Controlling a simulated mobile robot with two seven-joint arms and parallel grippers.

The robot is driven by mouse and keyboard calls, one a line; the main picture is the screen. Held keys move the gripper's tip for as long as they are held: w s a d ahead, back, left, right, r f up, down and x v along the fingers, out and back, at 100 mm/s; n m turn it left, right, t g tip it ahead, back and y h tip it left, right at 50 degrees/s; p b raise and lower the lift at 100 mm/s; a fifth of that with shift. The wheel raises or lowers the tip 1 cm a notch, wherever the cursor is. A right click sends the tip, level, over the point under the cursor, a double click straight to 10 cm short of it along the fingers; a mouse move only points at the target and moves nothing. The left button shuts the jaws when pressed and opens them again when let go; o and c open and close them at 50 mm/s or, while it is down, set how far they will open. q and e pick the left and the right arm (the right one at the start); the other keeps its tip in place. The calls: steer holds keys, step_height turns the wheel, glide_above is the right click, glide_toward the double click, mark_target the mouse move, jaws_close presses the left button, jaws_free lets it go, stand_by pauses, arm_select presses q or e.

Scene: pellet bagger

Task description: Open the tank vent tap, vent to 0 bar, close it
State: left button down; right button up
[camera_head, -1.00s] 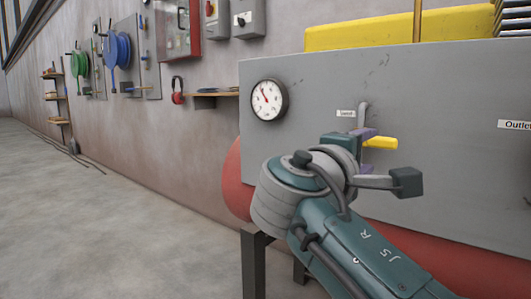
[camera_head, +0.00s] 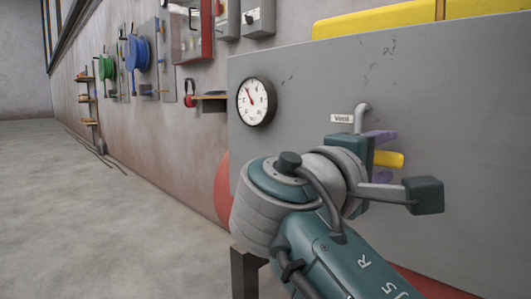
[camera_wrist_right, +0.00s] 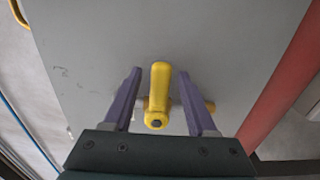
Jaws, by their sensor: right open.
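The yellow vent tap handle (camera_head: 389,160) sticks out from the grey panel (camera_head: 300,140), below a bent grey pipe (camera_head: 362,112) and a label reading "Vent" (camera_head: 341,118). My right gripper (camera_head: 382,156) is open, with one purple finger above the handle and one below. In the right wrist view the handle (camera_wrist_right: 158,92) stands between the two open fingers (camera_wrist_right: 160,74), with a visible gap on each side. The tap body is mostly hidden. The round pressure gauge (camera_head: 256,101) has its needle pointing up and left. My left gripper is not in view.
A red rounded tank (camera_head: 222,190) shows below the panel. A yellow part (camera_head: 380,24) lies above it. The floor (camera_head: 90,200) at left is clear.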

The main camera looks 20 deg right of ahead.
jaws_close()
stand_by(0.3)
stand_by(1.0)
